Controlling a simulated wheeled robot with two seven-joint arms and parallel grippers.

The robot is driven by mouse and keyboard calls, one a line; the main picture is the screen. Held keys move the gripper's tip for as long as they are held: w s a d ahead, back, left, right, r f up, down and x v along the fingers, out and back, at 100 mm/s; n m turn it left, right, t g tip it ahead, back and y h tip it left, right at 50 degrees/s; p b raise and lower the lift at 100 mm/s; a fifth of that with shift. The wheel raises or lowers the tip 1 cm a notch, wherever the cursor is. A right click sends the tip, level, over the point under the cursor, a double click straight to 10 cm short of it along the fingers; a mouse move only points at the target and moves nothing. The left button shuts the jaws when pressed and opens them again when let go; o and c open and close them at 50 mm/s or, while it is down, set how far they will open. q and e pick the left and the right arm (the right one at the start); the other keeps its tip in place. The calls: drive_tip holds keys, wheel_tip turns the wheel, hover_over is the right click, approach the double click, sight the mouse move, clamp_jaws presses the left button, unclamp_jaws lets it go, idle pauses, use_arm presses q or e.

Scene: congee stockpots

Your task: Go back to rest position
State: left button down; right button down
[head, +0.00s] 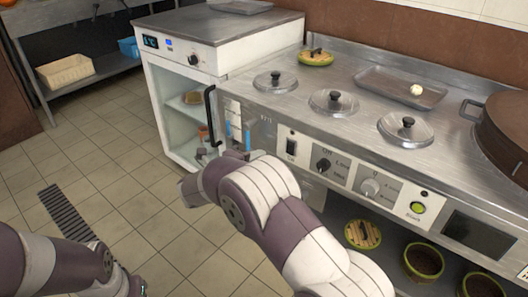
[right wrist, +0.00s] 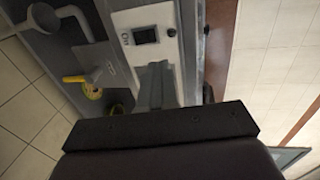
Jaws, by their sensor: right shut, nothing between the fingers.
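My right arm reaches in from the lower right in the head view. Its gripper (head: 238,136) is in front of the steel counter's left end, close to a black upright handle (head: 210,116). I cannot tell whether it touches anything there. In the right wrist view the two grey fingers (right wrist: 156,86) are together, with nothing between them. My left arm (head: 62,266) shows at the lower left of the head view.
The steel counter (head: 330,72) has several lidded pots, a tray (head: 400,86) and a large brown pot (head: 506,130). Green-rimmed pots (head: 424,262) stand below. The white cabinet (head: 172,100) is open at the front.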

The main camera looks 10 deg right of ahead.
drive_tip(key=shift+s+a, duration=0.1)
drive_tip(key=shift+a, duration=0.05)
idle(0.3)
drive_tip(key=w+a+f+n+t+y, duration=0.2)
drive_tip(key=a+f+n+y, duration=0.65)
drive_tip(key=n, duration=0.55)
drive_tip(key=s+a+f+n+g+y, duration=0.1)
drive_tip(key=s+a+n+g+y, duration=0.15)
drive_tip(key=s+n+y, duration=0.3)
drive_tip(key=s+d+n+g+h, duration=0.1)
drive_tip(key=s+d+n+g, duration=0.5)
drive_tip(key=s, duration=0.7)
drive_tip(key=s+d+n+g, duration=0.35)
drive_tip(key=s+d, duration=0.45)
drive_tip(key=s, duration=0.6)
wheel_tip(320, 180, up, 39)
drive_tip(key=d+t+p, duration=0.1)
drive_tip(key=d+p, duration=0.1)
drive_tip(key=p, duration=3.5)
drive_tip(key=shift+d+f+t+h, duration=0.15)
drive_tip(key=shift+d+t+h, duration=0.15)
drive_tip(key=shift+d, duration=0.05)
